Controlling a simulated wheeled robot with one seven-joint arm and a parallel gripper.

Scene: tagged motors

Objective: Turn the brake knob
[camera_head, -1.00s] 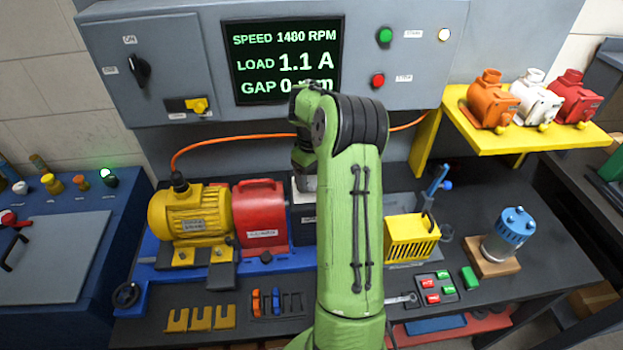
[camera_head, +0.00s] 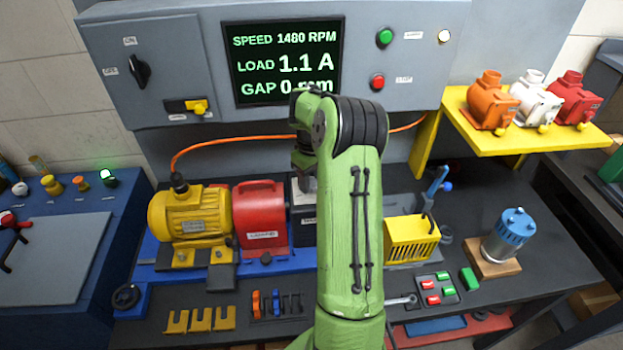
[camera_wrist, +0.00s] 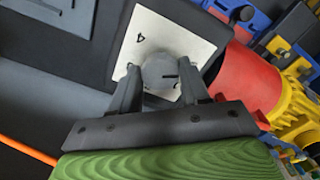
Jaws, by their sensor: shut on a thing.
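The brake knob (camera_wrist: 160,72) is a round grey knob with a dark pointer line, on a white dial plate (camera_wrist: 142,32) with a "4" visible, in the wrist view. My gripper (camera_wrist: 160,88) is shut on the knob, one finger on each side. The yellow motor (camera_head: 190,222) is left of the guard. The screen (camera_head: 283,60) reads speed 1480 RPM and load 1.1 A; my arm partly covers the gap line.
An orange cable (camera_head: 225,141) arcs behind the motor and brake box. A yellow slotted box (camera_head: 411,238) and a blue motor (camera_head: 508,235) stand to the right. A yellow shelf (camera_head: 480,140) holds several small motors. Yellow shims (camera_head: 200,319) lie at the front.

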